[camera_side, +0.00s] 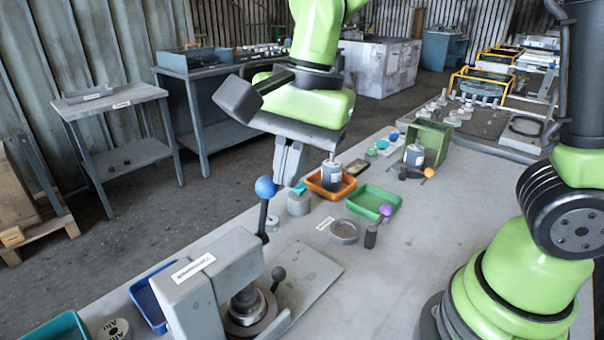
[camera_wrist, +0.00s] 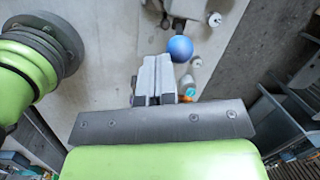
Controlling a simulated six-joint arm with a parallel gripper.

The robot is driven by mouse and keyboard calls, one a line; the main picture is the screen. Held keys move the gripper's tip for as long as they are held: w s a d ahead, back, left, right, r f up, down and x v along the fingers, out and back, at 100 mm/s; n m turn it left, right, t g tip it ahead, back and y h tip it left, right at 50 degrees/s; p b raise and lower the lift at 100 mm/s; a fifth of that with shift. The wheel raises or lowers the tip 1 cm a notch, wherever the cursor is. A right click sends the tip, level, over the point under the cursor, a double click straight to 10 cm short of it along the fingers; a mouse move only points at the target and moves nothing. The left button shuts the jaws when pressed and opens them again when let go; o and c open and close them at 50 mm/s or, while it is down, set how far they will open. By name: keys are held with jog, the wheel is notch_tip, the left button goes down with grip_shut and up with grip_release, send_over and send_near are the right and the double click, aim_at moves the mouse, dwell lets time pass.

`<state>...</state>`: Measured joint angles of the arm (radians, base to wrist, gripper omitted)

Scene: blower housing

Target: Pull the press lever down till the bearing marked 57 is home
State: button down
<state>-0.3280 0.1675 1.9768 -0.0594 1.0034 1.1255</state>
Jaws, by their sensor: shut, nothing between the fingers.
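The grey press (camera_side: 215,285) stands at the lower left in the side view. Its lever rises steeply and ends in a blue ball (camera_side: 265,187). The ball also shows in the wrist view (camera_wrist: 180,48). My gripper (camera_side: 287,180) is shut and empty, with its fingers pointing down just right of the ball. In the wrist view my gripper (camera_wrist: 155,60) is beside the ball; I cannot tell whether they touch. A round part (camera_side: 247,303) sits under the press head. I cannot read a 57 on it, and the head partly hides it.
A black-knobbed handle (camera_side: 278,274) stands beside the press. A grey cylinder (camera_side: 299,203), an orange tray (camera_side: 318,186), a green tray (camera_side: 366,203), a purple-knobbed part (camera_side: 385,210) and a grey ring (camera_side: 345,230) lie to the right. A blue bin (camera_side: 143,305) is left of the press.

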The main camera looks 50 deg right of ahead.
jog(key=w+f+g, duration=0.1)
jog(key=w+f, duration=0.3)
jog(key=w, duration=1)
jog(key=shift+w+f, duration=0.15)
jog(key=shift+w, duration=0.15)
jog(key=shift+f, duration=0.1)
dwell(0.4)
